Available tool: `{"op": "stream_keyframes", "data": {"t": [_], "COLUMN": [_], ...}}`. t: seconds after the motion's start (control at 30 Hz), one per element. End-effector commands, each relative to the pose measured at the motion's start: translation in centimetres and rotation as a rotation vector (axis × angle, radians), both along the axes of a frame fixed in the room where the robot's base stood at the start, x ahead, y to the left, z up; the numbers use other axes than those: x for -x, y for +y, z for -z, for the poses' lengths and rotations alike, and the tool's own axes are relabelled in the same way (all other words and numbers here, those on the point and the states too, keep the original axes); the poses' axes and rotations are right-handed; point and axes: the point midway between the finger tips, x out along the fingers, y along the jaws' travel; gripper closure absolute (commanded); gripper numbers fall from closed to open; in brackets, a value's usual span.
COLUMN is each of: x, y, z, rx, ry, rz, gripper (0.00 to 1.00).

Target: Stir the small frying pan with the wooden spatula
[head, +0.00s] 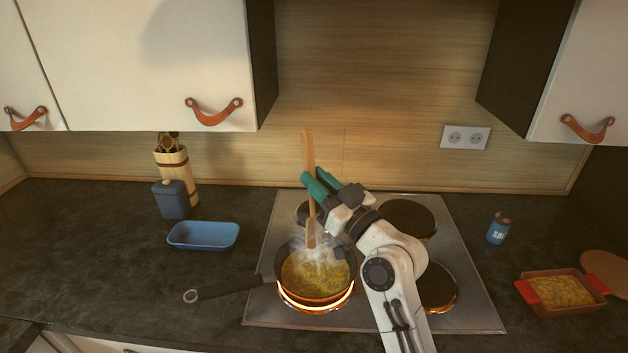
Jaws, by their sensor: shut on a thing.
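The small frying pan (317,283) stands on the front left burner, which glows orange under it. Its dark handle points left. Yellowish food fills the pan, and pale steam rises from it. My gripper (316,186), with green fingers, is above the back of the pan and shut on the wooden spatula (309,155). The spatula is nearly upright. Its upper end rises above my fingers and its lower end reaches down to the pan. Steam blurs the lower end, so I cannot tell whether it touches the food.
A blue tray (203,247), a blue canister (171,200) and a wooden utensil holder (176,174) stand left. A salt can (498,229), a red baking dish (561,307) and a round wooden board (606,269) are right. Cabinets (150,60) hang above. The left counter front is clear.

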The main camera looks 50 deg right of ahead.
Motion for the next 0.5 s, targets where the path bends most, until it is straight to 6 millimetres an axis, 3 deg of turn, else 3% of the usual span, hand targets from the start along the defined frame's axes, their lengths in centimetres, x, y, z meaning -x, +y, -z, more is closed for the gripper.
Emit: {"op": "stream_keyframes", "data": {"t": [0.5], "x": [-0.3], "y": [0.0], "z": [4.9], "rx": [-0.001], "ry": [0.0], "rz": [-0.001], "gripper": [1.0]}}
